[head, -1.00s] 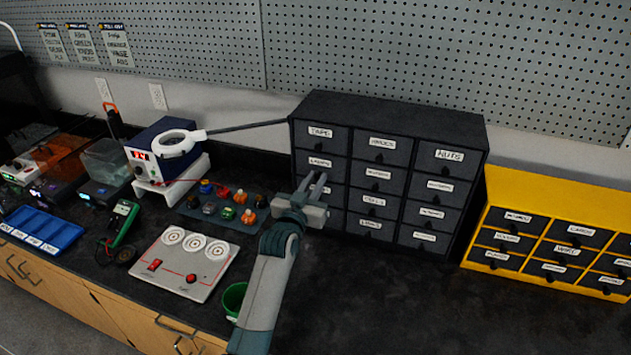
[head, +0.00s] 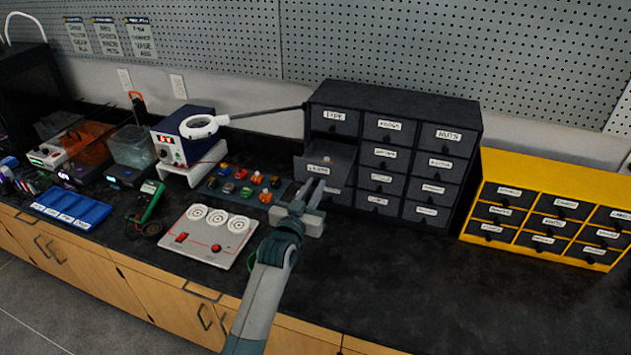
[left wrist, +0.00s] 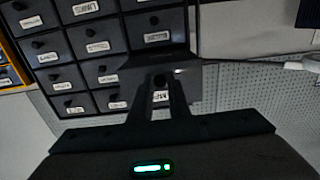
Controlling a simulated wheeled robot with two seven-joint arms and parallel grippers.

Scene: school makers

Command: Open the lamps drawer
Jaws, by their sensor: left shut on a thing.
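The dark drawer cabinet (head: 400,98) stands on the black counter against the wall. The lamps drawer (head: 318,169), second from the top in the left column, stands pulled out, with its open top showing and a small pale thing inside. My left gripper (head: 312,190) is in front of this drawer, shut on its knob. In the left wrist view the fingers (left wrist: 161,88) close around the dark round knob (left wrist: 160,81), and the drawer's front is partly hidden behind them. The other cabinet drawers are shut. My right gripper is not in view.
A yellow drawer cabinet (head: 545,180) stands at the right. A magnifier lamp (head: 199,126) reaches across to the cabinet's left side. A mat of small coloured parts (head: 242,186) and a white panel (head: 211,235) lie left of my arm. The counter front right is clear.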

